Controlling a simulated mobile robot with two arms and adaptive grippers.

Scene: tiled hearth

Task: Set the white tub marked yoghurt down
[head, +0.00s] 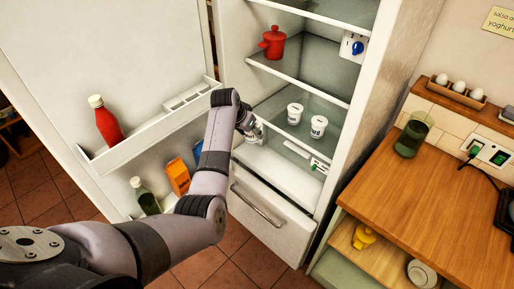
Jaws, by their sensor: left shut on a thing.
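My left arm reaches into the open fridge. Its gripper (248,126) is in front of the middle shelf, shut on a small white tub (258,135) that is mostly hidden by the fingers. Its marking cannot be read. Two more white tubs with dark marks stand upright on the glass shelf to the right, one farther back (295,113) and one nearer (318,126). I cannot tell whether the held tub touches the shelf. My right gripper is not in view.
The open fridge door (95,65) on the left holds a red bottle (107,124), a green bottle (146,197) and an orange carton (178,176). A red pot (272,43) stands on a higher shelf. A wooden counter (440,200) is at the right.

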